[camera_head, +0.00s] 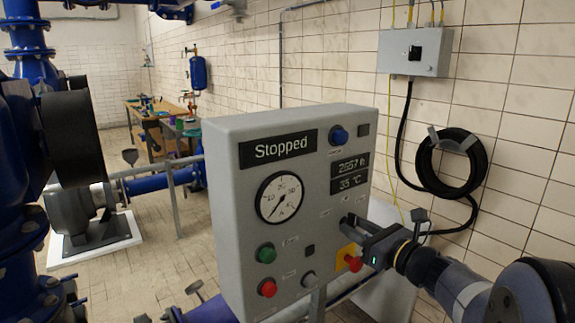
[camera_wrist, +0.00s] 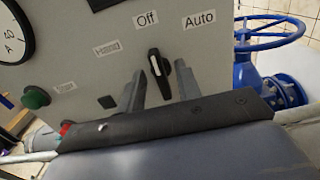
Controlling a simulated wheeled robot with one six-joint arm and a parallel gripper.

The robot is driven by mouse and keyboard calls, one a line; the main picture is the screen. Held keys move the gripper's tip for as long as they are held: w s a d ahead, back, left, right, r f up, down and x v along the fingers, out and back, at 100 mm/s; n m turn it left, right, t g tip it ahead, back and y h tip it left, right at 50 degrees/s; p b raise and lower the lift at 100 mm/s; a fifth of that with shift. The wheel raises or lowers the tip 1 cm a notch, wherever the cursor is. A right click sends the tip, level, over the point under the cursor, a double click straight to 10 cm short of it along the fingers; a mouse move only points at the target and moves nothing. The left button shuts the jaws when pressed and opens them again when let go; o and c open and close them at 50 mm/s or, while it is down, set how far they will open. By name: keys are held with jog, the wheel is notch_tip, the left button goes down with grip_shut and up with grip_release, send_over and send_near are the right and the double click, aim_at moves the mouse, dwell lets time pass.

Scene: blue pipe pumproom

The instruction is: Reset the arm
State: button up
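My gripper (camera_head: 352,222) is at the lower right of the grey control box (camera_head: 219,150) in the head view. In the wrist view my gripper (camera_wrist: 159,74) is open, with one finger on each side of a black selector switch (camera_wrist: 159,72). Gaps show between the switch and both fingers. The switch has a white mark and sits below the labels "Off" (camera_wrist: 146,19) and "Auto" (camera_wrist: 199,19). The box display (camera_head: 278,148) reads "Stopped".
A red button (camera_head: 355,264) on a yellow plate sits just below my gripper. Green (camera_head: 266,253) and red (camera_head: 267,288) buttons are at the box's lower left. A blue valve wheel (camera_wrist: 265,32) stands right of the box in the wrist view. A black hose coil (camera_head: 451,163) hangs on the wall.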

jog(key=n+b, duration=0.2)
jog(key=n, duration=0.2)
jog(key=n+b, duration=0.3)
jog(key=n, duration=0.1)
jog(key=shift+a+f+n, duration=0.1)
jog(key=shift+a+n, duration=0.1)
jog(key=shift+n, duration=0.2)
